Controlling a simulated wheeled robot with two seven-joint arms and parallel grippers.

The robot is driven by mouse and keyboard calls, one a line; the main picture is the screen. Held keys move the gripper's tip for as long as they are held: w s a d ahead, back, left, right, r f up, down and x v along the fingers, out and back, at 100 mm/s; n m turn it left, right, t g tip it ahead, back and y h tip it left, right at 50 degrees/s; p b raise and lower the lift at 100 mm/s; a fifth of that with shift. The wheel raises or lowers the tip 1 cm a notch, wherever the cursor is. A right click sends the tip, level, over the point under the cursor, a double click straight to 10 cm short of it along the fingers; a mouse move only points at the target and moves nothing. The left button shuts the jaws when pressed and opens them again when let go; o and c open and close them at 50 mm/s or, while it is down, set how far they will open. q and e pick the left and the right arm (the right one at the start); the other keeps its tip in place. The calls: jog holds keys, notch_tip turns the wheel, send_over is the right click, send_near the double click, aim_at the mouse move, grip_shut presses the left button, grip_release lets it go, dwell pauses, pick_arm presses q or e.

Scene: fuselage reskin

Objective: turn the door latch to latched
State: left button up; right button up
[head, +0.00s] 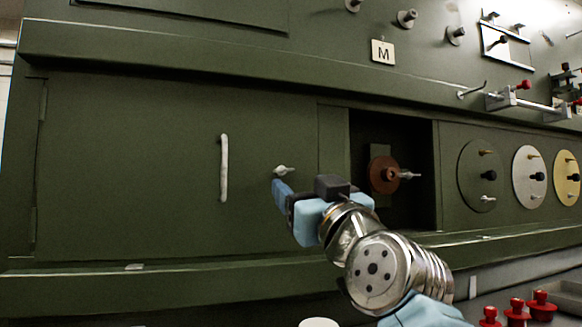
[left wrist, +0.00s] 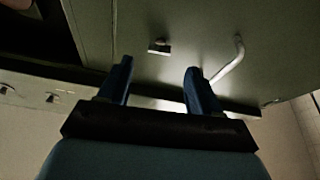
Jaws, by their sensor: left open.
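The green door (head: 130,170) is flush in the panel at the left of the head view, and its pale bar handle (head: 224,168) stands upright. The small metal door latch (head: 284,170) is right of the handle, near the door's right edge; its lever looks roughly level, tip to the right. My left gripper (head: 279,186) is just below the latch in the head view. In the left wrist view its two blue fingers (left wrist: 160,66) are apart with nothing between them. The latch (left wrist: 159,47) lies beyond the fingertips. I cannot tell whether a finger touches it. My right gripper is not in view.
Right of the door is an open dark recess (head: 415,140) with a brown disc (head: 384,174). Several round plates with knobs follow further right. A ledge (head: 170,280) runs below the door. Red-topped pieces (head: 516,309) stand at the lower right.

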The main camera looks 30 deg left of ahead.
aim_at(290, 170)
pick_arm(q)
jog(key=p+x, duration=0.1)
jog(key=x, duration=0.5)
jog(key=shift+w+a+r+p, duration=0.15)
jog(key=shift+a+r+p, duration=0.05)
jog(key=shift+p, duration=0.1)
